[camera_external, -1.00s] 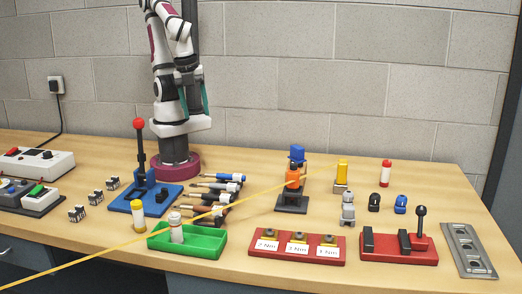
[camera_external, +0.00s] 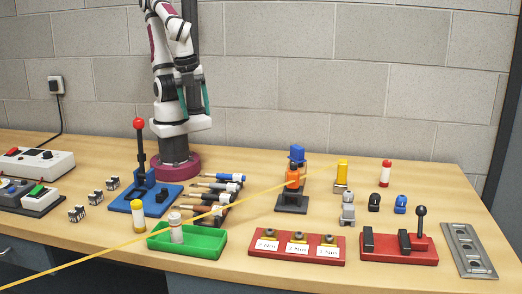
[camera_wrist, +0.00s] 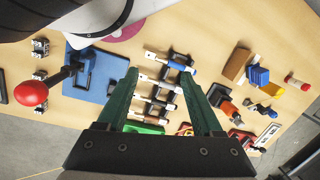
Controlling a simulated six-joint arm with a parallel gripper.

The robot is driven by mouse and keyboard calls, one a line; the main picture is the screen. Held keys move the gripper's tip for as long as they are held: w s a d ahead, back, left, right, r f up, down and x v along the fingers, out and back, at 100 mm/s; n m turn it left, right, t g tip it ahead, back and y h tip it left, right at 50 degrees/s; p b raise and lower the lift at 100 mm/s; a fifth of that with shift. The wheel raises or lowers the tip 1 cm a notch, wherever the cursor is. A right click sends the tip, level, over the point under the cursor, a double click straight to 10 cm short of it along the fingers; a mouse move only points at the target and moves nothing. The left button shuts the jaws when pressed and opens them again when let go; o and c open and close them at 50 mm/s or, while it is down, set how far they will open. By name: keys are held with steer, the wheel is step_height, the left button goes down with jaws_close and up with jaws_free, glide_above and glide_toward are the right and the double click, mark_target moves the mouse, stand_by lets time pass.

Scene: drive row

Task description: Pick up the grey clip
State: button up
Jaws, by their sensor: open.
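A small grey clip (camera_external: 348,208) stands on the table right of centre in the external view, behind the red tray of labelled slots. In the wrist view I cannot pick the grey clip out with certainty. My gripper (camera_wrist: 158,72) shows there as two green fingers spread wide, with nothing between them. It is high above the table near my base, well to the left of the grey clip.
A red labelled tray (camera_external: 270,255), a red block with a black lever (camera_external: 385,255) and an orange-and-blue stand (camera_external: 292,205) are around the clip. Several screwdrivers (camera_external: 228,178), a green tray (camera_external: 207,244) and a blue lever base (camera_external: 160,208) lie left. A yellow line crosses the view.

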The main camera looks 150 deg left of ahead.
steer(key=w+d+f+n+t+h, duration=0.1)
steer(key=w+d+f+n+t, duration=0.15)
steer(key=w, duration=0.75)
steer(key=w+d+f+n+t+h, duration=0.2)
steer(key=w+t, duration=0.1)
steer(key=w, duration=0.7)
steer(key=n+t+y, duration=0.4)
steer(key=n+y, duration=0.7)
glide_above(358, 224)
steer(key=s+d, duration=0.4)
steer(key=shift+m, duration=0.25)
steer(key=f, duration=1.3)
steer(key=shift+a+f, duration=0.15)
steer(key=shift+a, duration=0.1)
steer(key=x, duration=0.6)
steer(key=shift+w+d+f, duration=0.15)
steer(key=shift+d+f, duration=0.15)
steer(key=shift+f, duration=0.1)
jaws_close()
